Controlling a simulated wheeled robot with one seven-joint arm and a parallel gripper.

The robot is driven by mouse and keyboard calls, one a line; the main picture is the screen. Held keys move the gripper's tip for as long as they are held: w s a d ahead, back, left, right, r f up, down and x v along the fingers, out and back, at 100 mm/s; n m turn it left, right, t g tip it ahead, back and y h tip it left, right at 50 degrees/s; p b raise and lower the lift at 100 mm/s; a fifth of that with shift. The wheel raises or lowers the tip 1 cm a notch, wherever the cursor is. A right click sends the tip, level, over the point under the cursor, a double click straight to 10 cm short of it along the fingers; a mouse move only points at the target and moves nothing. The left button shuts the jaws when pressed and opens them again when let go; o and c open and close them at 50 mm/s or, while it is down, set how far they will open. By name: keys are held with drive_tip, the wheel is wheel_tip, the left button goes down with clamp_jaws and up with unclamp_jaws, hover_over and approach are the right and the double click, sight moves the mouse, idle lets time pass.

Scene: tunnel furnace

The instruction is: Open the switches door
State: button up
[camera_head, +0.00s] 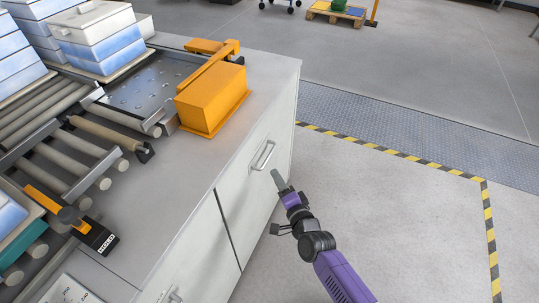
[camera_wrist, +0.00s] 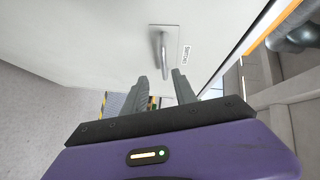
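The switches door (camera_head: 250,190) is a pale panel on the side of the long cabinet, and it looks closed. Its metal bar handle (camera_head: 263,155) is near the top of the panel. The wrist view shows the door (camera_wrist: 100,35), the handle (camera_wrist: 163,48) and a small label (camera_wrist: 186,55) beside it, too small to read surely. My gripper (camera_head: 276,174) is just below and right of the handle in the head view. In the wrist view my gripper (camera_wrist: 161,76) is open, its two fingers pointing toward the handle's end. I cannot tell whether they touch it.
An orange box (camera_head: 212,100) sits on the cabinet top (camera_head: 180,190), beside rollers (camera_head: 100,130) and stacked trays (camera_head: 100,35). A second handle (camera_head: 172,296) is on the neighbouring panel. The floor (camera_head: 390,220) right of the cabinet is clear, with yellow-black tape (camera_head: 400,155).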

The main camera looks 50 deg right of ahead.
sight(270, 154)
drive_tip(key=shift+m+h, duration=0.3)
drive_tip(key=shift+m, duration=0.6)
drive_tip(key=x, duration=0.4)
drive_tip(key=b+x, duration=0.1)
drive_tip(key=x, duration=0.2)
drive_tip(key=d+r+b+x, duration=0.1)
drive_tip(key=x, duration=0.3)
drive_tip(key=shift+w+d+f, duration=0.1)
drive_tip(key=shift+d, duration=0.05)
clamp_jaws()
